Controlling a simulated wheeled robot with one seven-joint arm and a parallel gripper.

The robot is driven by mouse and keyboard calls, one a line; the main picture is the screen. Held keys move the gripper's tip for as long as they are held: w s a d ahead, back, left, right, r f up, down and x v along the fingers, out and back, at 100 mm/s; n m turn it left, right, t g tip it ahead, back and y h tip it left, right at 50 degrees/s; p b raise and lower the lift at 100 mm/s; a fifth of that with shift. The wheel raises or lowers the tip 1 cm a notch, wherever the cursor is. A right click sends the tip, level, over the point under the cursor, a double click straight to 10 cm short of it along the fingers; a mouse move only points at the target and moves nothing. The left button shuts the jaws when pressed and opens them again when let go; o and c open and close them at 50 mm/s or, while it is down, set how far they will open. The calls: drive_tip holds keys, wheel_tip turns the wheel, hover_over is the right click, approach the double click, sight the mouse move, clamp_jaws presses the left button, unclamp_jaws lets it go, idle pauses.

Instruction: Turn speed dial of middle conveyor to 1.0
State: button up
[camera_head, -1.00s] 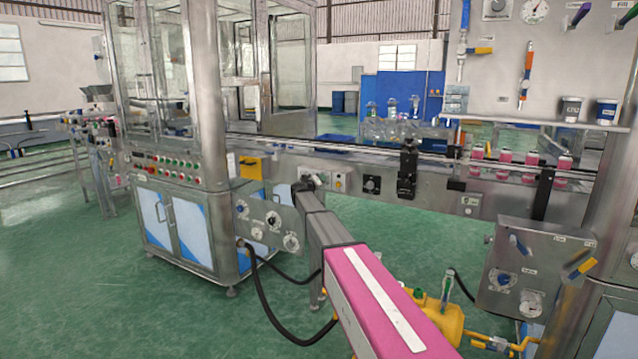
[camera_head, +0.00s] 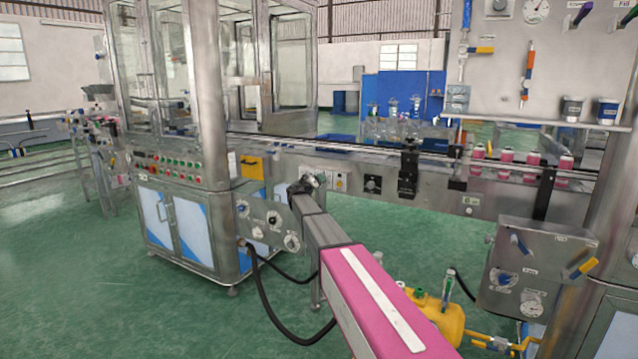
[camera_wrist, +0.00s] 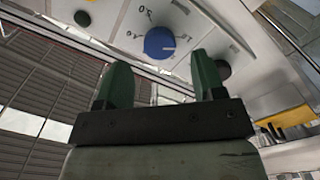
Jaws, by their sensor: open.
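A black round knob (camera_wrist: 82,18) and another dark knob (camera_wrist: 222,69) flank the dial. In the head view, a black knob (camera_head: 372,184) is right of my gripper. A control box (camera_head: 535,265) stands farther right.

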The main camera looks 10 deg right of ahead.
drive_tip(key=v, duration=0.7)
